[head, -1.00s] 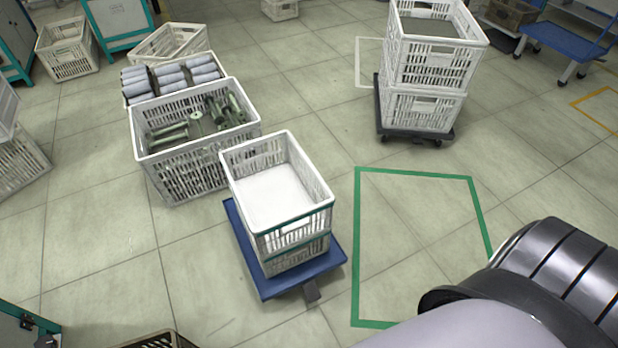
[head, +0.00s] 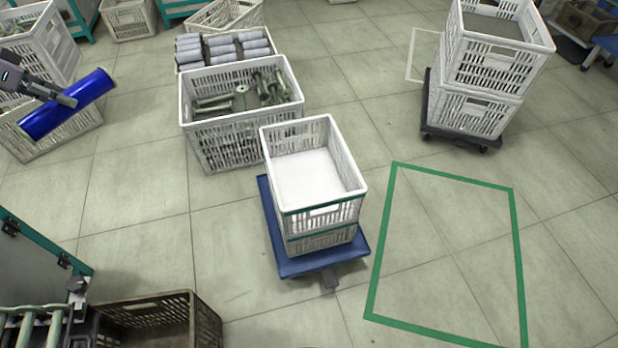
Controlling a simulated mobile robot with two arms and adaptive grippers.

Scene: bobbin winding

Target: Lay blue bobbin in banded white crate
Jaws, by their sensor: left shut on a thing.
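The blue bobbin (head: 85,98) is at the far left of the head view, tilted with its right end higher. My left gripper (head: 66,99) comes in from the left edge and is shut on the bobbin, holding it in the air. The banded white crate (head: 320,182) stands right of the bobbin, near the middle. It has a green band near its rim, looks empty with a white floor, and sits on a similar crate on a blue dolly (head: 287,264). A wide gap lies between bobbin and crate. My right gripper is not in view.
A large white crate with green bobbins (head: 232,148) stands between, behind the banded crate. Behind it is a crate of grey rolls (head: 222,48). Stacked white crates (head: 485,75) stand at the right. A dark crate (head: 207,318) is at front left. The green-outlined floor area is clear.

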